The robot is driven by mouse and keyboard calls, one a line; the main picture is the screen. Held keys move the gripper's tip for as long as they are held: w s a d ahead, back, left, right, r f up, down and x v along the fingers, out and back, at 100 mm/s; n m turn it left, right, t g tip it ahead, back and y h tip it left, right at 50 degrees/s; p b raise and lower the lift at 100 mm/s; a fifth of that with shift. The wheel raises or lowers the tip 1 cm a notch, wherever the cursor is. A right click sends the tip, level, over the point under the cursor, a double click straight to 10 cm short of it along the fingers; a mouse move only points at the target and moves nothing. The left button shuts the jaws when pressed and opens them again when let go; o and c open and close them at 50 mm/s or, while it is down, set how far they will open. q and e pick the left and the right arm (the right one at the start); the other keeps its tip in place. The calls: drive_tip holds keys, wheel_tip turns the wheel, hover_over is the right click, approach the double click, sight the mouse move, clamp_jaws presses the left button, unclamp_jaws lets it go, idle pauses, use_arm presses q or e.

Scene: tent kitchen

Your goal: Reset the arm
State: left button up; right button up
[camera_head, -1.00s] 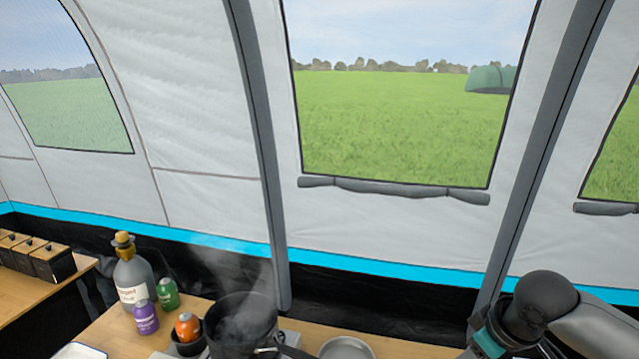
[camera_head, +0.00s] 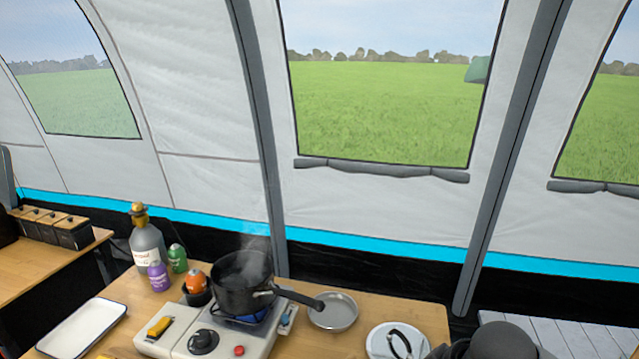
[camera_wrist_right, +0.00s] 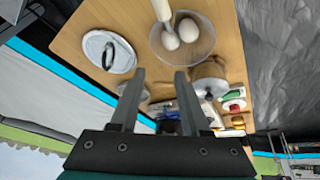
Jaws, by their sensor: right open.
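My right gripper (camera_wrist_right: 158,85) shows in the right wrist view with its two fingers apart and nothing between them. It hangs over the wooden table, and objects on the table show beyond the fingers. In the head view only a dark rounded part of my right arm (camera_head: 500,342) shows at the bottom right edge; its gripper is not seen there. My left gripper is in neither view.
A steaming dark pot (camera_head: 243,283) stands on a camping stove (camera_head: 200,335). A small metal pan (camera_head: 333,311), white lid (camera_head: 397,343), white tray (camera_head: 80,328) and bottle (camera_head: 148,243) stand around it. A clear bowl (camera_wrist_right: 183,38) holds pale round things.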

drive_tip(key=s+a+f+m, duration=0.1)
drive_tip(key=s+a+f, duration=0.2)
drive_tip(key=s+a, duration=0.35)
drive_tip(key=s+d+f+m+g+h, duration=0.1)
drive_tip(key=s+d+m, duration=0.15)
drive_tip(key=s, duration=0.45)
drive_tip(key=s+d+f+m+h, duration=0.1)
drive_tip(key=s+d+f+m, duration=0.15)
drive_tip(key=s, duration=0.35)
wheel_tip(320, 180, down, 26)
drive_tip(key=s+g+b, duration=0.1)
drive_tip(key=s+b, duration=0.1)
drive_tip(key=b, duration=0.3)
use_arm(q)
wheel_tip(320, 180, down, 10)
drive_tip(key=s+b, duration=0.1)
drive_tip(key=b, duration=0.4)
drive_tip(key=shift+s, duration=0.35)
use_arm(e)
drive_tip(key=s+d+f+g, duration=0.1)
drive_tip(key=s+d+f, duration=0.2)
drive_tip(key=s+f, duration=1.2)
wheel_tip(320, 180, down, 4)
drive_tip(key=shift+s+d+n+g, duration=0.2)
drive_tip(key=shift+n+g, duration=0.1)
drive_tip(key=shift+n, duration=0.1)
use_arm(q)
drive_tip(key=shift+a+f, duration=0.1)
